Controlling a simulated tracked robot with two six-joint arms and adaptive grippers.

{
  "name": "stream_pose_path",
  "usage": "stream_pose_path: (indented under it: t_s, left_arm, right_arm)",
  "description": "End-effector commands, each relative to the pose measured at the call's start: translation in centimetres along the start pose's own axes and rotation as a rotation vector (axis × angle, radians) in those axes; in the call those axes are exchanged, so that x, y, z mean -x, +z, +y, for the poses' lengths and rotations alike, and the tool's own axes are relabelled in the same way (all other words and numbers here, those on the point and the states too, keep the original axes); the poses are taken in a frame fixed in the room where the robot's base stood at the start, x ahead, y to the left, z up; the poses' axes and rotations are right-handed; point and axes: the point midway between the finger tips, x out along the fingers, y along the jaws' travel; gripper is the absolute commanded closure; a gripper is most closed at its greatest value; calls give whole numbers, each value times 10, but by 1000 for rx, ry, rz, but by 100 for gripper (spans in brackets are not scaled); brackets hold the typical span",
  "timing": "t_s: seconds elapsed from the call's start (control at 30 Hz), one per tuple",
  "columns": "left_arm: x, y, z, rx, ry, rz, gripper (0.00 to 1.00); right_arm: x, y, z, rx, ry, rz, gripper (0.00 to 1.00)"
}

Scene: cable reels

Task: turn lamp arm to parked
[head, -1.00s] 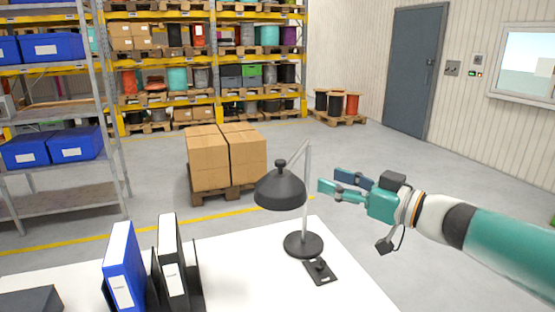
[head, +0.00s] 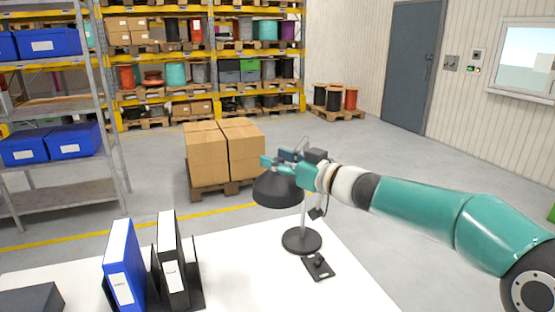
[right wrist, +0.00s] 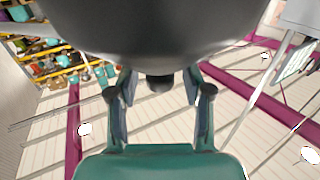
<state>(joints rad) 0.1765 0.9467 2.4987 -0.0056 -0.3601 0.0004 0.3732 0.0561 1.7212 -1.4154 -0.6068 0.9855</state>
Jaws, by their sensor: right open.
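The desk lamp has a dark grey shade (head: 278,194), a thin grey post (head: 303,212) and a round black base (head: 301,240) on the white table. My right gripper (head: 279,157) is open at the top of the shade and hides the shade's knob and most of the lamp arm in the head view. In the right wrist view the shade (right wrist: 160,30) fills the top, and its short dark knob (right wrist: 160,82) shows between the open fingers (right wrist: 160,90). I cannot tell whether they touch it. My left gripper is not in view.
A small black plate with a knob (head: 319,266) lies beside the lamp base. A blue binder (head: 123,265) and a black binder (head: 172,260) stand left on the white table (head: 240,265). Stacked boxes (head: 225,150) stand on the floor behind. The table between binders and lamp is clear.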

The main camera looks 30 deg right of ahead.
Motion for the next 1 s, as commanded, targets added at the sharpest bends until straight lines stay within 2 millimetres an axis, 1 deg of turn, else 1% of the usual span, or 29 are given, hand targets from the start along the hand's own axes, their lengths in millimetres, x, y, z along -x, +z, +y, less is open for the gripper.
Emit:
stream_pose_path:
  t_s: [0.2,0.27,0.5,0.53,0.87,1.0]
  left_arm:
    - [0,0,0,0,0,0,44]
    - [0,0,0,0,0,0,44]
    - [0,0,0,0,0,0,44]
    - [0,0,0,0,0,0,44]
    - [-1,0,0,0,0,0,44]
    - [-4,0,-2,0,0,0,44]
  right_arm:
    - [0,0,0,0,1,0,50]
    - [0,0,0,0,1,0,58]
    - [0,0,0,0,1,0,98]
    - [0,0,1,0,1,0,100]
    - [0,0,1,0,4,1,100]
    - [0,0,3,2,24,4,100]
